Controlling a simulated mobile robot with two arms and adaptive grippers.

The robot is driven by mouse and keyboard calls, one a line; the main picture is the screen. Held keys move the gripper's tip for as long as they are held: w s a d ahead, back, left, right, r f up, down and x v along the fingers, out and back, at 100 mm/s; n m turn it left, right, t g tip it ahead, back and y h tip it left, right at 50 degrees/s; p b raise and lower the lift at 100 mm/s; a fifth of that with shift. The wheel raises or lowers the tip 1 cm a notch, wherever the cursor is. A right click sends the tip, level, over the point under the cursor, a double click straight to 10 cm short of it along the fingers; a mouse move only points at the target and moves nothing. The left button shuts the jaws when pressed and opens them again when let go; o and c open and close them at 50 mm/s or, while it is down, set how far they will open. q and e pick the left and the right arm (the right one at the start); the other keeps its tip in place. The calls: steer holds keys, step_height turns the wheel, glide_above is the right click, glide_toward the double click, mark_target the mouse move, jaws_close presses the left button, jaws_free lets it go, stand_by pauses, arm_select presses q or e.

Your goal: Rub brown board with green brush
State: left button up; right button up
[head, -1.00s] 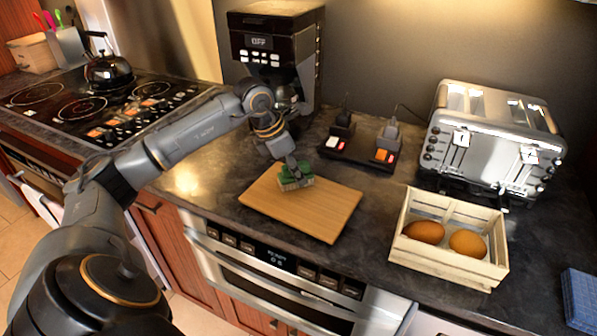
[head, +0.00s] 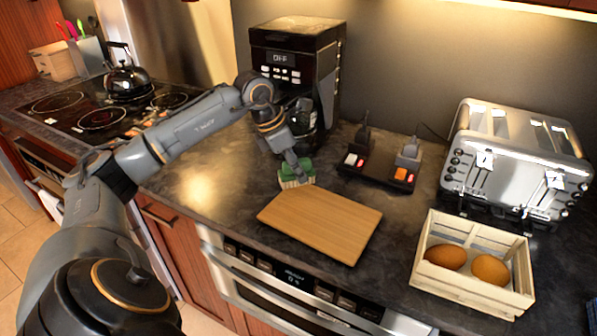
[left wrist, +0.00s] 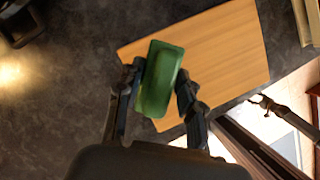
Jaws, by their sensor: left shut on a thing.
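The brown board (head: 325,225) lies flat on the dark counter and also shows in the left wrist view (left wrist: 225,55). The green brush (head: 296,174) has a green back and pale bristles facing down. It is at the board's back edge in the head view. My left gripper (head: 295,163) is shut on the brush, with one finger on each side of it in the left wrist view (left wrist: 161,82). There the brush overlaps the board's edge. I cannot tell whether the bristles touch the board or hang just above.
A coffee maker (head: 290,75) stands behind the gripper. A power strip (head: 376,170) with plugs and a silver toaster (head: 515,165) are to the right. A wooden crate (head: 465,290) with two brown, egg-like items sits right of the board. A stove (head: 100,118) with a kettle is left.

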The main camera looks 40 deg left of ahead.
arm_select(q)
steer(key=shift+a+r+p, duration=0.2)
steer(key=shift+r+p, duration=0.25)
steer(key=shift+r, duration=0.85)
steer(key=shift+d+r+p, duration=0.1)
steer(key=shift+r+p, duration=0.5)
steer(key=shift+r, duration=0.1)
steer(key=shift+f, duration=0.1)
arm_select(e)
step_height(320, 180, up, 2)
steer(key=shift+w+r, duration=0.15)
steer(key=shift+r, duration=0.05)
steer(key=shift+d, duration=0.15)
